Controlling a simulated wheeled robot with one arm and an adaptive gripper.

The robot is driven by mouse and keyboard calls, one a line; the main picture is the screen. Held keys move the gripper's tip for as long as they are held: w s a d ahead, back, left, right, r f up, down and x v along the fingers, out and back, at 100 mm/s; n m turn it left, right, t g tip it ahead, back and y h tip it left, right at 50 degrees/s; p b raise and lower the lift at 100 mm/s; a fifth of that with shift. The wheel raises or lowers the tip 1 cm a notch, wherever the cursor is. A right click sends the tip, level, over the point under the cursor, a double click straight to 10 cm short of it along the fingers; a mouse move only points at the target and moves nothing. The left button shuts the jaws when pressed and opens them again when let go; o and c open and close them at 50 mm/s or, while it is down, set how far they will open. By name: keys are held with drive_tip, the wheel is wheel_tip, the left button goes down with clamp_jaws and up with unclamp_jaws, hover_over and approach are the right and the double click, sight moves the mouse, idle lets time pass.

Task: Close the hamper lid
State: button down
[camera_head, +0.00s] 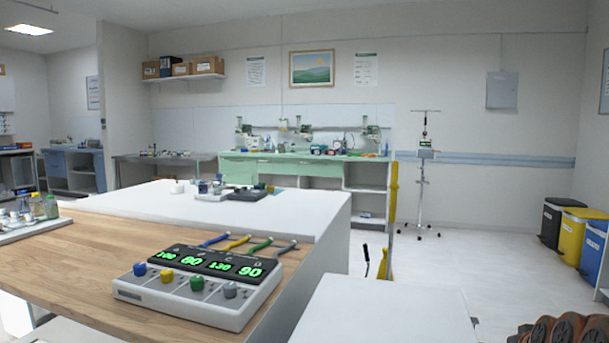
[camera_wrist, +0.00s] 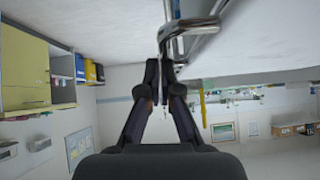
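No hamper can be made out with certainty. In the head view a flat white top (camera_head: 390,312) fills the bottom centre; I cannot tell whether it is the hamper lid. In the wrist view, which is upside down, my gripper (camera_wrist: 160,66) has its fingertips close together, right by a bent chrome bar (camera_wrist: 190,27). The bar runs along a pale surface at the top of the picture. Whether the tips touch or hold the bar is unclear. My gripper does not show in the head view.
A wooden-topped counter (camera_head: 75,255) with a four-dial display box (camera_head: 200,290) stands at left. A yellow pole (camera_head: 393,205) rises behind the white top. Black, yellow and blue bins (camera_head: 573,235) line the right wall. Brown rounded shapes (camera_head: 565,328) fill the bottom right corner.

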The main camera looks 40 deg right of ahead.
drive_tip(key=shift+w+a+f, duration=0.1)
drive_tip(key=shift+a+f, duration=0.15)
drive_tip(key=shift+f, duration=0.25)
drive_tip(key=shift+a+f, duration=0.2)
drive_tip(key=shift+f, duration=0.3)
drive_tip(key=shift+y, duration=0.3)
wheel_tip(320, 180, up, 12)
drive_tip(key=shift+d, duration=0.4)
